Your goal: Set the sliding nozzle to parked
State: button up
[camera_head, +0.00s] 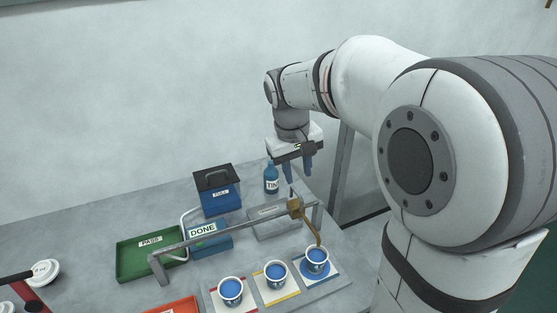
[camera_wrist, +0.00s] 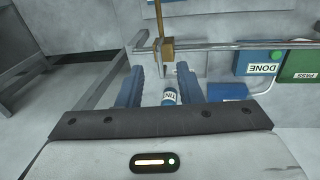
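The sliding nozzle is a brass block (camera_head: 295,207) on a grey rail (camera_head: 225,232), near the rail's right end. Its curved brass spout hangs over the right cup (camera_head: 317,257), which stands on a blue-edged card. In the wrist view the brass block (camera_wrist: 162,45) is ahead of the fingers, slightly beyond their tips. My gripper (camera_head: 298,174) is above and behind the rail, pointing down, apart from the nozzle. Its two blue fingers are spread with nothing between them touching; the gap also shows in the wrist view (camera_wrist: 160,75).
Two more cups with blue tops, the middle cup (camera_head: 276,273) and left cup (camera_head: 231,290), stand in the row.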

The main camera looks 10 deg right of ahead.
aim_at(296, 191)
jog(key=shift+n, duration=0.3)
jog(key=w+f, duration=0.1)
jog(key=f, duration=0.2)
jog(key=w+f, duration=0.3)
jog(key=f, duration=0.2)
jog(key=shift+w+d+f, duration=0.15)
jog(key=shift+d+f, duration=0.2)
grip_shut()
